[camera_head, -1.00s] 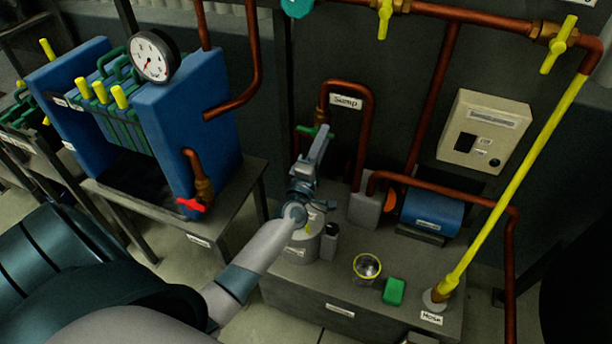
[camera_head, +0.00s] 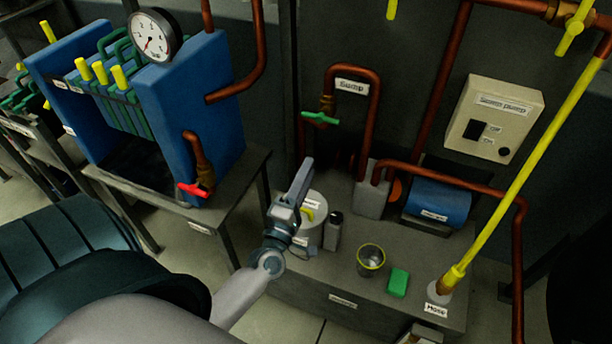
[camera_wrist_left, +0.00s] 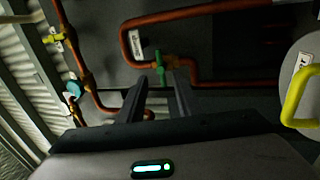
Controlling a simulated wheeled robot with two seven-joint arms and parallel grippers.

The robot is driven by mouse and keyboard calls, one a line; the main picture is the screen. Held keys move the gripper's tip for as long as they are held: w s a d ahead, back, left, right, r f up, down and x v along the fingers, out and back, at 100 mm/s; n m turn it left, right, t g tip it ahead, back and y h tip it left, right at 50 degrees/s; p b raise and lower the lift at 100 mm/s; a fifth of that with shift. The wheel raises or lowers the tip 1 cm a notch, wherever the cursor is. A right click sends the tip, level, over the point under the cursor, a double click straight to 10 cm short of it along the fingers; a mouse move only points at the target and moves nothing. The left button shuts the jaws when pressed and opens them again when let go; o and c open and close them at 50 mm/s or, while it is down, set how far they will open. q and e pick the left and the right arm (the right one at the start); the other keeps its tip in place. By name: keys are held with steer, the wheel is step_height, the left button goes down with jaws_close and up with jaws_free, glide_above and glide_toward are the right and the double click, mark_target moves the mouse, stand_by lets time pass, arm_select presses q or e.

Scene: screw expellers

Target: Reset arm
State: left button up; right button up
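My left gripper (camera_head: 306,163) is in front of the grey bench, beside the white canister (camera_head: 310,225) with a yellow handle, and covers part of it. In the left wrist view my left gripper (camera_wrist_left: 160,76) shows two dark fingers apart with nothing between them. The green valve handle (camera_head: 320,118) on the sump pipe is above the fingertips in the head view, with a visible gap. In the wrist view this green valve handle (camera_wrist_left: 161,66) appears just beyond the fingertips. My right gripper is not in view.
A blue filter press (camera_head: 190,100) with a gauge (camera_head: 155,36) stands on a left table. The grey bench (camera_head: 300,290) holds a glass beaker (camera_head: 370,262), green block (camera_head: 398,282) and blue motor (camera_head: 437,203). A yellow pole (camera_head: 520,170) leans at right; copper pipes (camera_head: 375,110) run behind.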

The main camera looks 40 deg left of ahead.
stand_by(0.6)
arm_select(q)
steer(key=s+d+f+m+g+h, duration=0.2)
steer(key=d+f+m, duration=0.2)
steer(key=f, duration=0.5)
steer(key=s+d+f+m+g+h, duration=0.25)
steer(key=d+f+m, duration=0.2)
steer(key=f, duration=0.45)
steer(key=s+d+f+m+g+h, duration=0.1)
steer(key=d+f+m+g+h, duration=0.15)
steer(key=f+m, duration=0.45)
steer(key=s+d+f+m+g, duration=0.2)
steer(key=s+f+m+g, duration=0.1)
steer(key=s+f, duration=0.7)
steer(key=s+d+f+m+g+y, duration=0.1)
steer(key=s+d+f+m+g, duration=0.2)
steer(key=s+f, duration=0.7)
step_height(320, 180, down, 4)
steer(key=shift+r+m+g+p, duration=0.3)
steer(key=shift+m+g, duration=0.35)
steer(key=shift+g, duration=0.35)
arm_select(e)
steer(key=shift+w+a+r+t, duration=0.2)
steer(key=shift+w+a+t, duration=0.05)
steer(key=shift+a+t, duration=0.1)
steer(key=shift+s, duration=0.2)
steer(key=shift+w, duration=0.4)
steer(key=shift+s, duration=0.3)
